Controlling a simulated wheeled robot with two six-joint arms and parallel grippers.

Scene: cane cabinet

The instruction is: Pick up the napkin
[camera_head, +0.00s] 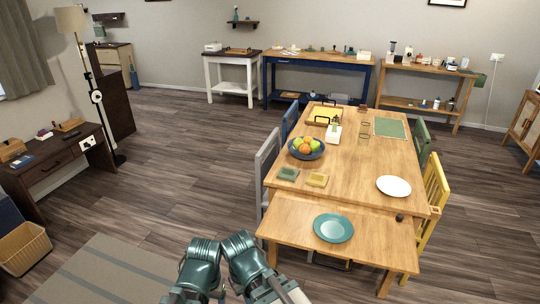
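Two small folded cloths that look like napkins lie flat on the wooden dining table (352,173). One is a green napkin (287,174) near the table's left edge. The other is a yellow napkin (317,180) just to its right, with a small gap between them. My two teal arms show at the bottom centre, side by side and well short of the table. Their gripper fingers cannot be made out. Nothing touches either napkin.
A blue fruit bowl (306,154) stands behind the napkins. A white plate (394,186) lies to the right and a teal plate (333,228) on the lower front table (290,222). A grey chair (267,163) stands at the left side. Floor left of the table is clear.

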